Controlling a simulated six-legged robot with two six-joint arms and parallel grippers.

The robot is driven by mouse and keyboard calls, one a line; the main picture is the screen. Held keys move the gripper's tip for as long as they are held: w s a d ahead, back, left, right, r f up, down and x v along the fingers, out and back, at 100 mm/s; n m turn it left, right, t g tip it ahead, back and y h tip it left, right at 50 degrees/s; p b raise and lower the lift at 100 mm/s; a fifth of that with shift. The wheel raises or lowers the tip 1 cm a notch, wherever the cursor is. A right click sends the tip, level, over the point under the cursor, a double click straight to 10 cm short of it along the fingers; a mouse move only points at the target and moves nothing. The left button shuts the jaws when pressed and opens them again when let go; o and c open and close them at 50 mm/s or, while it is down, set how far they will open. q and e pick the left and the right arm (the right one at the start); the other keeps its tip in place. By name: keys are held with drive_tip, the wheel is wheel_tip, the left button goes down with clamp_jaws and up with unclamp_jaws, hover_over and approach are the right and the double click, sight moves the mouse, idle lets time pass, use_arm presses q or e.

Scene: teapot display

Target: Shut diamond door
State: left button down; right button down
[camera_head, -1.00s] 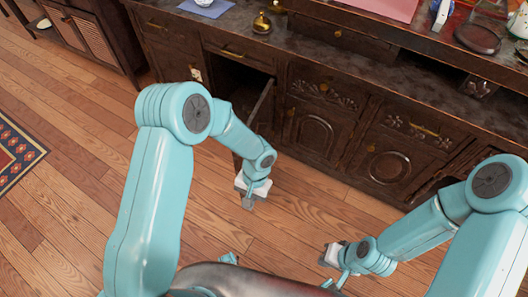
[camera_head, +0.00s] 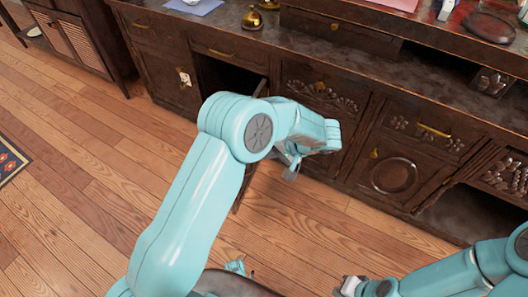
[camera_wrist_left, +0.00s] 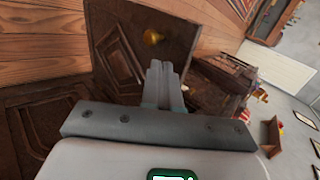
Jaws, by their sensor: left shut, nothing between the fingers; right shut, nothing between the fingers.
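The dark wooden diamond door (camera_head: 262,88) stands open from the cabinet front. In the head view my left arm hides most of it. In the left wrist view the door (camera_wrist_left: 175,20) shows a brass knob (camera_wrist_left: 153,37) and carved angular relief. My left gripper (camera_head: 291,172) is to the right of the open door, low in front of the cabinet; its shut, empty fingers also show in the left wrist view (camera_wrist_left: 164,75), pointing toward the door below the knob. Whether they touch it I cannot tell. My right gripper (camera_head: 340,289) is shut and empty at the bottom edge, away from the door.
The open compartment (camera_head: 225,75) is dark inside. A brass teapot (camera_head: 252,18) stands on the countertop. The wooden floor (camera_head: 90,200) at left is clear.

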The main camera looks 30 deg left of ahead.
use_arm(q)
drive_tip(key=shift+s+a+f+b, duration=0.15)
drive_tip(key=shift+a+f+b, duration=0.2)
drive_tip(key=shift+a+f, duration=0.85)
drive_tip(key=shift+s+a+f+b, duration=0.2)
drive_tip(key=shift+a+f+b, duration=0.25)
drive_tip(key=shift+a, duration=1.5)
drive_tip(key=shift+s+a+f+b, duration=0.2)
drive_tip(key=shift+a+f, duration=0.7)
drive_tip(key=shift+a, duration=0.65)
